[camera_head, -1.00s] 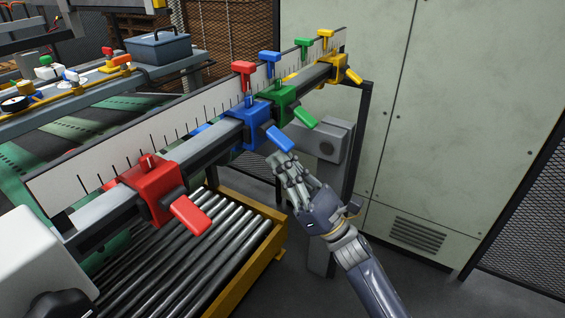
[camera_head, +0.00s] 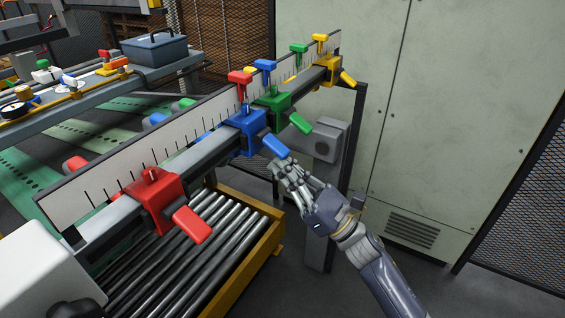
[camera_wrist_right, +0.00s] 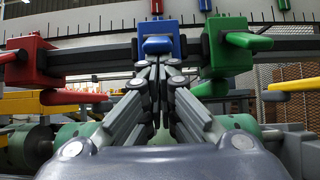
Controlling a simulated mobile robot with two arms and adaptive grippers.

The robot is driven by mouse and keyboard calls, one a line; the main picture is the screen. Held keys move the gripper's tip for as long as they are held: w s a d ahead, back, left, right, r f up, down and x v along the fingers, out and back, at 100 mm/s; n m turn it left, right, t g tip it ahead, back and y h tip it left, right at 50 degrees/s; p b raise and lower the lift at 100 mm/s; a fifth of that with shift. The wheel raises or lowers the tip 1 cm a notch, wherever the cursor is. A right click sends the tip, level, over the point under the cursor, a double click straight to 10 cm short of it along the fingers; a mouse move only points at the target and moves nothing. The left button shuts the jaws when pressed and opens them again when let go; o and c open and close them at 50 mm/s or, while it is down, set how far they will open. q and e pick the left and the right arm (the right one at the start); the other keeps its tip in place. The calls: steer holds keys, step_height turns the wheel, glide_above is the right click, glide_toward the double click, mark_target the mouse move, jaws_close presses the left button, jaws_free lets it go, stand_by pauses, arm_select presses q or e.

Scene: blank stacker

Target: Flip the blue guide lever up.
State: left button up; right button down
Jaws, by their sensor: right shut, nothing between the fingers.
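The blue guide block (camera_head: 247,133) sits on the rail between the red and green blocks. Its blue lever (camera_head: 276,146) slopes down and to the right in the head view. In the right wrist view the blue lever (camera_wrist_right: 157,45) faces me, straight ahead of the fingertips. My right gripper (camera_head: 283,168) is shut and empty, its fingertips just below the lever's lower end. In the right wrist view the right gripper (camera_wrist_right: 160,72) points at the lever from below; whether it touches cannot be told. My left gripper is out of view.
A red block (camera_head: 153,200) with a lowered lever stands nearer on the rail. A green block (camera_head: 271,107) and a yellow block (camera_head: 332,69) stand farther along. Rollers (camera_head: 205,238) lie under the rail. A grey cabinet (camera_head: 440,110) stands behind.

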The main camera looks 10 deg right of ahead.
mark_target(286, 152)
steer(key=r+g+h+p, duration=0.1)
steer(key=p, duration=0.2)
steer(key=s+d+r+g+h+p, duration=0.1)
steer(key=p, duration=0.2)
steer(key=s+r+g+h+p, duration=0.1)
steer(key=p, duration=0.2)
steer(key=shift+d+r, duration=0.35)
steer(key=shift+d, duration=0.05)
arm_select(q)
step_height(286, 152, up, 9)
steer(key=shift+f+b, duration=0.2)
steer(key=shift+b, duration=0.2)
arm_select(e)
steer(key=shift+s+d+r, duration=0.1)
steer(key=shift+d+r, duration=0.05)
steer(key=shift+r, duration=1.1)
steer(key=shift+r, duration=0.2)
